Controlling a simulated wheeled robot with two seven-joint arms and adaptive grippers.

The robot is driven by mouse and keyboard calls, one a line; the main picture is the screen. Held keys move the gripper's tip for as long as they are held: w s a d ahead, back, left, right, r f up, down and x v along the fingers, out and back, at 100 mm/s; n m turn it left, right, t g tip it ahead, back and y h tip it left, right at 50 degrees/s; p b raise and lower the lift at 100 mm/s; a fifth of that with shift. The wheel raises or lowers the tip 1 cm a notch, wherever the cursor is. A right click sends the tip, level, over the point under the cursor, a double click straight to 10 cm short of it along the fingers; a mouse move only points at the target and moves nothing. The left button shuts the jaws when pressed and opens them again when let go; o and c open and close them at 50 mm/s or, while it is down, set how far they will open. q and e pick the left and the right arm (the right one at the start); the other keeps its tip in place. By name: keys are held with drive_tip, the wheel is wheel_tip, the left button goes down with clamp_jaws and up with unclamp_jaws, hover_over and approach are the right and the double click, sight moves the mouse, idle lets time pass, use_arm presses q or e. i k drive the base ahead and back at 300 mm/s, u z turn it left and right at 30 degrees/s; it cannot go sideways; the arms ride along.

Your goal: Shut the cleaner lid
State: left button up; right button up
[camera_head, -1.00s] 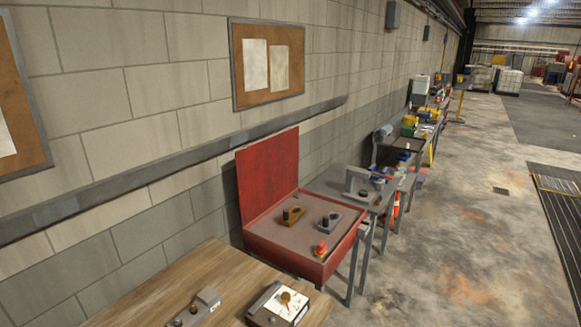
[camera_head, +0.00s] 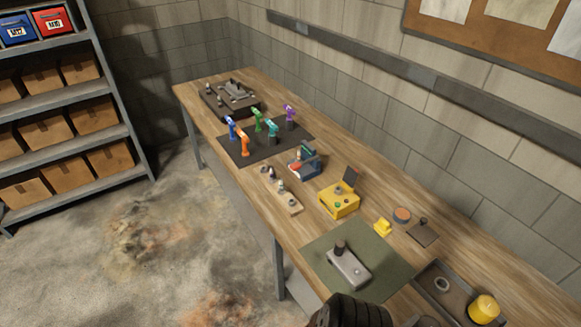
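The red cleaner with its lid is not in view now. A second ago it stood against the wall with its lid raised. Neither of my grippers can be made out in the head view. A dark ribbed part, cut off by the bottom edge, shows no fingers.
A long wooden bench (camera_head: 340,155) runs along the block wall. It bears a green mat (camera_head: 318,250) with a grey metal part (camera_head: 348,265), a yellow box (camera_head: 338,200), a dark tray (camera_head: 425,284) and several small coloured arms. A shelf (camera_head: 60,98) stands left; the floor (camera_head: 170,210) between is open.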

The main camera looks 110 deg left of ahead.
sight(350, 177)
drive_tip(key=u, duration=2.2)
